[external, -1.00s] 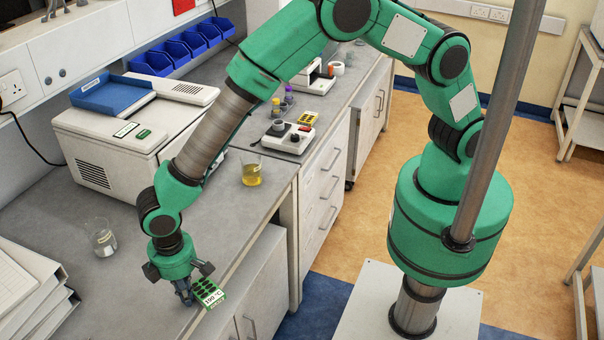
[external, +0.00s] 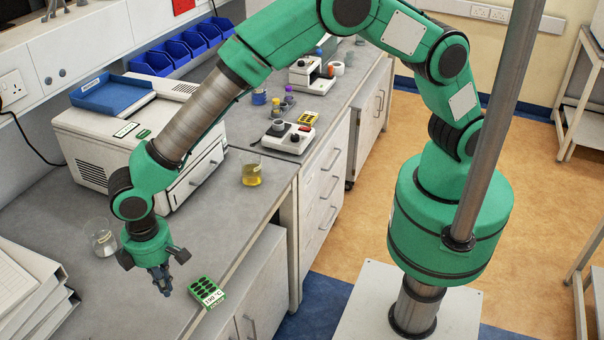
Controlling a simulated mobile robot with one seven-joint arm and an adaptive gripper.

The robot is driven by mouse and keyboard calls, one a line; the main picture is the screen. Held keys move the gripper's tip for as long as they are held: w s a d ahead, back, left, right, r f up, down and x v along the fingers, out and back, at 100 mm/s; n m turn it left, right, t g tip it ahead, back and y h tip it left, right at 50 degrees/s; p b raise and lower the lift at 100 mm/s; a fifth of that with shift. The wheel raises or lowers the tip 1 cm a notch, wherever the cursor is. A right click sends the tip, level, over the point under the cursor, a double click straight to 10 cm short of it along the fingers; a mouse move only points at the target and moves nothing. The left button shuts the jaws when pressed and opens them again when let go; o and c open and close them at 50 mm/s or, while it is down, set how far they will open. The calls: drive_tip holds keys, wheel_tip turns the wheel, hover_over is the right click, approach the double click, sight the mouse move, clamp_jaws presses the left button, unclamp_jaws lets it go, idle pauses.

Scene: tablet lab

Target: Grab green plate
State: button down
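The green plate (external: 207,292) is a small green block with dark oval wells and a white label reading about 100 °C. It lies flat on the grey bench near its front edge. My gripper (external: 164,288) points down over the bench, to the left of the plate and apart from it. Nothing shows between its fingers. The dark fingers look close together, but their gap is too small to tell.
A beaker of yellow liquid (external: 251,174) stands behind the plate. A clear beaker (external: 103,242) stands close to my gripper's left. A white machine (external: 95,140) stands at the back.

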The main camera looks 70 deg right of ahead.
drive_tip(key=shift+r, duration=2.05)
drive_tip(key=c, duration=1.8)
unclamp_jaws()
drive_tip(key=shift+s+f, duration=0.1)
drive_tip(key=shift+c, duration=0.2)
drive_tip(key=n+t+h, duration=0.2)
drive_tip(key=n+h, duration=0.1)
drive_tip(key=n, duration=0.7)
hover_over(211, 294)
wheel_tip(211, 294, down, 4)
drive_tip(key=shift+f+b, duration=0.1)
drive_tip(key=shift+b, duration=0.25)
drive_tip(key=s+d+f+n+t+y+b, duration=0.1)
drive_tip(key=s+n+t, duration=0.4)
drive_tip(key=n, duration=1.2)
drive_tip(key=s+d+f+n+t+y+b, duration=0.1)
drive_tip(key=s+n+t, duration=0.5)
drive_tip(key=n, duration=1.2)
drive_tip(key=s+y, duration=0.1)
drive_tip(key=s, duration=0.2)
drive_tip(key=shift+d+f+b, duration=0.15)
drive_tip(key=shift+f+b, duration=0.2)
drive_tip(key=shift+f, duration=0.05)
drive_tip(key=shift+w+f, duration=0.1)
drive_tip(key=shift+w, duration=0.05)
